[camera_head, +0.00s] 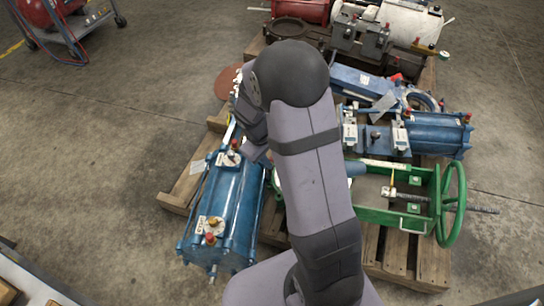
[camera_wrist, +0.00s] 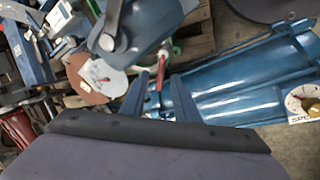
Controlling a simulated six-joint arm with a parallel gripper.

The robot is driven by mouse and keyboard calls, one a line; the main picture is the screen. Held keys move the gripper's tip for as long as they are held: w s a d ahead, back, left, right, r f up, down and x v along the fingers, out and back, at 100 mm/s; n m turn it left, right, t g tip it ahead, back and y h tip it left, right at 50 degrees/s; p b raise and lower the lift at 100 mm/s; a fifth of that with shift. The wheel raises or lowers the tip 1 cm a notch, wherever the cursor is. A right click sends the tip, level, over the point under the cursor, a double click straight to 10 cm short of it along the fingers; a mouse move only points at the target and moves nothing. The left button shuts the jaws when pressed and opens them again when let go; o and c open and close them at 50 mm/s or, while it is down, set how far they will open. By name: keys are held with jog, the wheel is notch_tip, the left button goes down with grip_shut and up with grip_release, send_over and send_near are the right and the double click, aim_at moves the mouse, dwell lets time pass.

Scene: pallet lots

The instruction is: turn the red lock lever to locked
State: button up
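In the wrist view, a slim red lever (camera_wrist: 160,74) stands on or in front of a blue cylinder unit (camera_wrist: 235,85). My gripper (camera_wrist: 158,84) has its two dark fingers spread, with the lever showing in the gap between them. I see room on both sides of the lever; I cannot tell how deep it sits between the fingers. In the head view, my gripper is mostly hidden by my arm, just above the upper end of the blue cylinder unit (camera_head: 232,195). Whether the lever stands at locked is not readable.
The wooden pallet (camera_head: 410,262) holds a green frame with a handwheel (camera_head: 455,205) and another blue cylinder (camera_head: 437,133). Bare floor (camera_head: 120,120) lies left.

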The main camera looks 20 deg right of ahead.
jog(key=shift+r, duration=0.1)
jog(key=p+v, duration=0.2)
jog(key=v, duration=0.5)
jog(key=shift+p, duration=0.35)
jog(key=s+a+m+g+y, duration=0.1)
jog(key=s+a+m+y, duration=0.15)
jog(key=s, duration=0.75)
jog(key=s+a+m+g+y, duration=0.15)
jog(key=s+a, duration=0.25)
jog(key=s, duration=0.5)
notch_tip(320, 180, up, 40)
jog(key=w+t+p, duration=0.1)
jog(key=p, duration=3.5)
jog(key=shift+w+f+h, duration=0.25)
jog(key=shift+w+h, duration=0.05)
jog(key=shift+h, duration=0.1)
jog(key=shift+a, duration=0.1)
